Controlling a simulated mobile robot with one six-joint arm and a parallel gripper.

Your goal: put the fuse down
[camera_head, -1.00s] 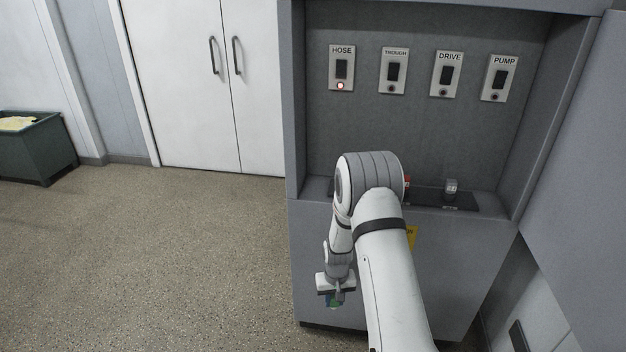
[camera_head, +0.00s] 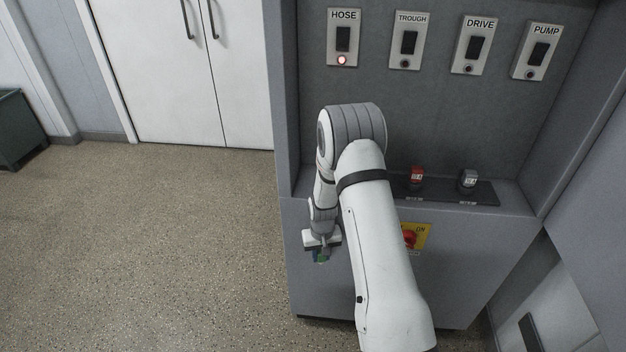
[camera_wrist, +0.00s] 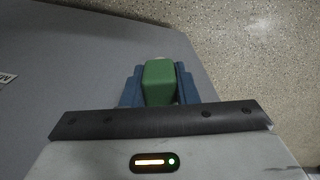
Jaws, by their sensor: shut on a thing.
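My gripper (camera_head: 320,250) hangs low in front of the grey cabinet's left side in the head view. It is shut on a green fuse (camera_wrist: 160,82), which shows between the blue fingers in the wrist view. In the head view the fuse is mostly hidden, with only a small green and blue patch below the gripper. The wrist view shows a grey surface to the left and behind the fuse, and speckled floor to the right. I cannot tell whether the fuse touches anything besides the fingers.
On the cabinet ledge a dark strip (camera_head: 440,198) bears a red fuse (camera_head: 417,178) and a grey fuse (camera_head: 468,180). Labelled switches line the back panel; the HOSE switch (camera_head: 343,40) has a lit red lamp. A red knob (camera_head: 409,238) is on the cabinet front.

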